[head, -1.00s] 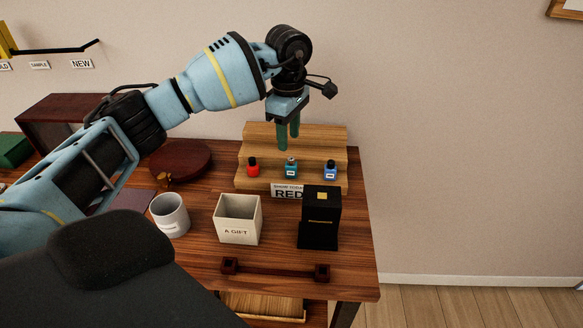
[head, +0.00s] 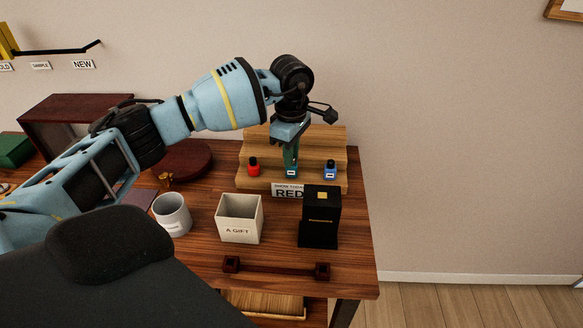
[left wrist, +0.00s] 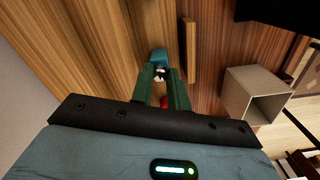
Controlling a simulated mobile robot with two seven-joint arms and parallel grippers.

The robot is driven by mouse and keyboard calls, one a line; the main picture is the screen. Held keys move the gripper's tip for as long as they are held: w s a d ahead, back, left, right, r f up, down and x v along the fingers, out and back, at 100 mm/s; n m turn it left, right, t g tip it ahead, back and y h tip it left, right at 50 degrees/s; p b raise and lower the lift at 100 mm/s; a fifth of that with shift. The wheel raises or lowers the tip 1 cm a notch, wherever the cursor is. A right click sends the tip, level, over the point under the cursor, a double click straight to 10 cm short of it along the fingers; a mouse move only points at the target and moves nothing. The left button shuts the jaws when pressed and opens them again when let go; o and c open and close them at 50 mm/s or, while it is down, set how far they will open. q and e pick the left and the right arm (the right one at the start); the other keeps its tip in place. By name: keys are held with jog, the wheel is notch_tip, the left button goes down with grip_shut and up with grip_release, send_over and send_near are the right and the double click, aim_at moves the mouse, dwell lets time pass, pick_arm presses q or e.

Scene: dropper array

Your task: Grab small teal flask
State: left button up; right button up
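The small teal flask (head: 291,173) stands on the lowest step of the wooden stand, between a red flask (head: 253,168) and a blue flask (head: 330,170). My left gripper (head: 291,160) points down, with its green fingertips right at the flask's top, hiding the cap. In the left wrist view the teal flask (left wrist: 159,56) shows just beyond and between the fingertips (left wrist: 162,73). A narrow gap shows between the fingers, but I cannot tell whether they press on the flask. My right gripper is not in view.
The stepped wooden stand (head: 330,142) holds the flasks. A dark handle bar (head: 275,268) lies near the table's front edge.

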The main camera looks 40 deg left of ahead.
pick_arm(q)
grip_shut()
jog(key=shift+r, duration=0.1)
